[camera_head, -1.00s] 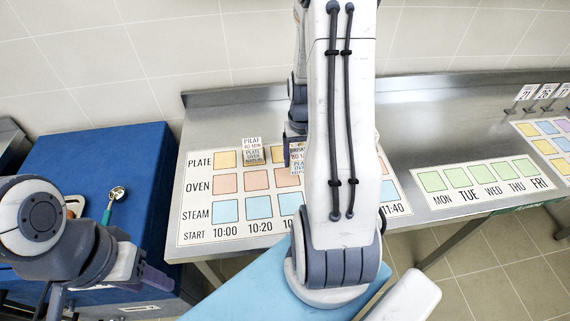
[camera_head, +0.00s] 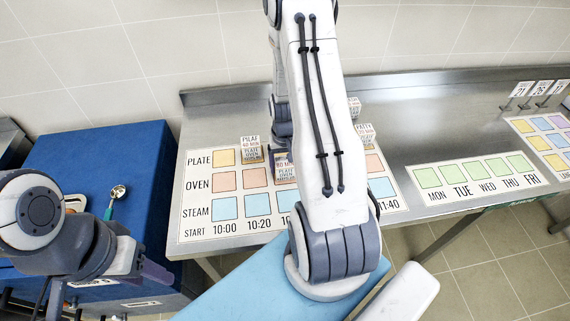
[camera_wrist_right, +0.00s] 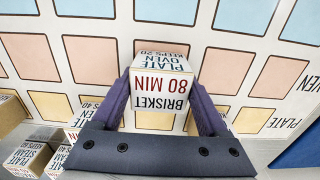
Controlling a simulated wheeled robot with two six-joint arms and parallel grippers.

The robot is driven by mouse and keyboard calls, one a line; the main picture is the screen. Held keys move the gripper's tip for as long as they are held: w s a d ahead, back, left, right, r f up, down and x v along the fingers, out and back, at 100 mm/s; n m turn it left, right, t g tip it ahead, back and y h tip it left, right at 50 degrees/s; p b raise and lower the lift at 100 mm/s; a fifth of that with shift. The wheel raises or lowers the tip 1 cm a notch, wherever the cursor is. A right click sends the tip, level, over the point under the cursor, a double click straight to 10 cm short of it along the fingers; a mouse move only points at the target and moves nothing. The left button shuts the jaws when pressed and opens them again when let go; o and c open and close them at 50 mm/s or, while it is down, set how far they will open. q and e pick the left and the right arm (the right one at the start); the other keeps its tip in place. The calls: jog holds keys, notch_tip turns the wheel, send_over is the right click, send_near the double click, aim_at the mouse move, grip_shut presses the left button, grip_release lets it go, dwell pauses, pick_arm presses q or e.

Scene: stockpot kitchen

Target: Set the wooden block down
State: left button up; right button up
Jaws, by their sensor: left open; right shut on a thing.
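The wooden block held by my right gripper (camera_wrist_right: 165,90) is labelled BRISKET 80 MIN on one face and PLATE OVEN on another (camera_wrist_right: 162,72). The two purple fingers are shut on its sides. In the wrist view it is over the board's yellow and pink squares; I cannot tell whether it touches the board. In the head view the block (camera_head: 285,170) shows partly beside my arm, near the pink row, and the right gripper is largely hidden. My left gripper (camera_head: 152,272) is open and empty at the lower left, by the blue cabinet.
The schedule board (camera_head: 190,232) lies on the steel counter (camera_head: 400,130). A PILAF block (camera_head: 252,150) stands by the yellow row, left of the held block. Several other blocks (camera_wrist_right: 30,158) stand behind my arm. A ladle (camera_head: 116,195) lies on the blue cabinet (camera_head: 90,165).

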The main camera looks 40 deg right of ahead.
aim_at(285, 162)
jog(key=o, duration=1.4)
jog(key=shift+r, duration=0.4)
notch_tip(285, 162, up, 11)
jog(key=b, duration=0.2)
jog(key=a+r+n, duration=0.3)
jog(key=a+r, duration=0.1)
jog(key=a, duration=0.6)
jog(key=s+a+r+n, duration=0.2)
jog(key=s+a+n, duration=0.1)
jog(key=s+a, duration=0.2)
jog(key=s+a+r+n, duration=0.2)
jog(key=s+a+n, duration=0.2)
jog(key=a, duration=0.5)
jog(key=s+a+r+n+y, duration=0.1)
jog(key=s+a+r+n, duration=0.1)
jog(key=s+a, duration=0.4)
jog(key=shift+s+a+n, duration=0.4)
jog(key=shift+s+n, duration=0.3)
jog(key=shift+n, duration=0.2)
